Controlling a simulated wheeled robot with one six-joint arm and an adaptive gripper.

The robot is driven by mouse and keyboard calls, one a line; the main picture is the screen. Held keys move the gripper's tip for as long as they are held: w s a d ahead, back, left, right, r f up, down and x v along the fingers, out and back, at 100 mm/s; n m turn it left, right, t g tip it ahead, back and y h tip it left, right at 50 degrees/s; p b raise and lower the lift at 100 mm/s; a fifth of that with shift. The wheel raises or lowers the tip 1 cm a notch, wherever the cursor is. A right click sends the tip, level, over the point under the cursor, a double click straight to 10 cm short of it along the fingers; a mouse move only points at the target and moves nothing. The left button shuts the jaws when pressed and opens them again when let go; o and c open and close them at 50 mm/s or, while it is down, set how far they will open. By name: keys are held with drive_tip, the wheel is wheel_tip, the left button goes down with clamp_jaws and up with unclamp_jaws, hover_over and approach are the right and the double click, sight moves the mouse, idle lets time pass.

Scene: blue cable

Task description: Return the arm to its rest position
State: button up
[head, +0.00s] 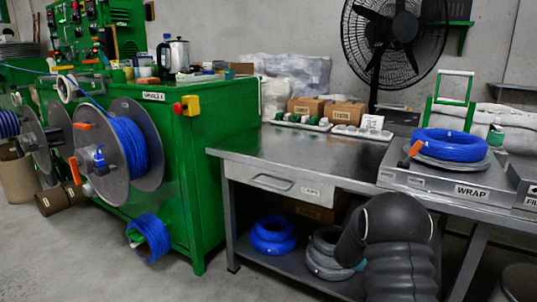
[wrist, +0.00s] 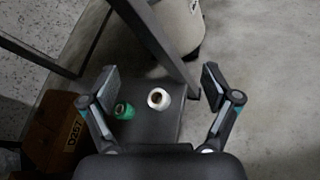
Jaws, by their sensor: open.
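My gripper (wrist: 158,76) is open in the wrist view, its two fingers spread wide with nothing between the pads. It points down over a dark flat surface with a white roll (wrist: 158,98) and a green roll (wrist: 124,110), both below the fingers and apart from them. My black arm shows at the lower right of the head view, bent in front of the bench; the gripper itself is hidden there. A blue cable coil (head: 449,145) lies on a grey round plate on the station marked WRAP (head: 398,180).
A metal bench (head: 290,152) with a drawer stands in the middle; its lower shelf holds another blue coil (head: 273,236). A green cabinet (head: 205,190) with blue cable reels (head: 128,146) is on the left. In the wrist view, a box (wrist: 62,130) and a pale bin (wrist: 180,25) are near.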

drive_tip(key=s+a+r+m+y, duration=0.3)
drive_tip(key=s+a+r+m, duration=0.15)
drive_tip(key=s+r, duration=0.35)
drive_tip(key=s+a+r+m+t+y+p, duration=0.2)
drive_tip(key=s+a+r+y, duration=0.3)
drive_tip(key=s+a, duration=0.6)
drive_tip(key=s+a+r+m+t+y+p, duration=0.1)
drive_tip(key=s+a+r+m+t+y, duration=0.3)
drive_tip(key=s+a+r, duration=0.5)
drive_tip(key=s+a+m+y, duration=0.1)
drive_tip(key=s+a, duration=0.1)
drive_tip(key=shift+s+a+t+y+p, duration=0.2)
drive_tip(key=shift+a+t+y+p, duration=0.15)
drive_tip(key=shift+t+y, duration=0.05)
